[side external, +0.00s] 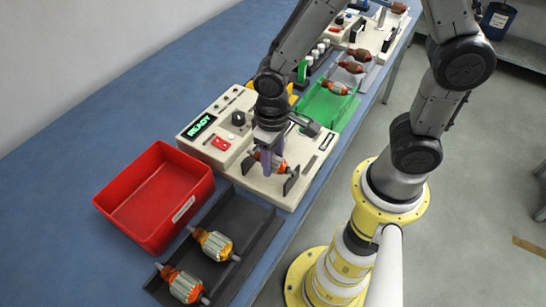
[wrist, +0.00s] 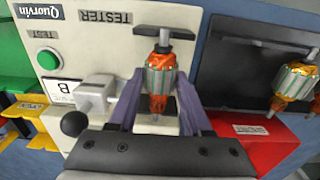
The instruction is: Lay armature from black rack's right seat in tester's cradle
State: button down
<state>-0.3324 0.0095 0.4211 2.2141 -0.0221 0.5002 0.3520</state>
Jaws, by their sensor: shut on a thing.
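My gripper (side external: 267,168) is shut on an armature (wrist: 160,75) with orange windings and a silver core. The two purple-grey fingers stand on either side of it in the wrist view. The armature lies level at the cream tester (wrist: 90,50), lined up with the dark cradle posts (side external: 290,184); I cannot tell if its shaft touches both posts. The tester also shows in the side view (side external: 314,160), its green display reading READY. The black rack (side external: 250,215) holds two armatures, one with orange windings (side external: 185,286) and one yellower (side external: 214,244); its end nearest the tester is empty.
An empty red bin (side external: 150,195) stands left of the rack. Beyond the tester are a green tray (side external: 325,108) with an armature, a grey tray (side external: 352,75) with reddish armatures, and another machine. A lever with a black knob (wrist: 74,123) is close beside my gripper.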

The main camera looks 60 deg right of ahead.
jog(key=shift+f, duration=0.4)
dwell(0.5)
jog(key=shift+c, duration=1.3)
grip_release()
notch_tip(320, 180, up, 14)
jog(key=shift+a+f, duration=0.1)
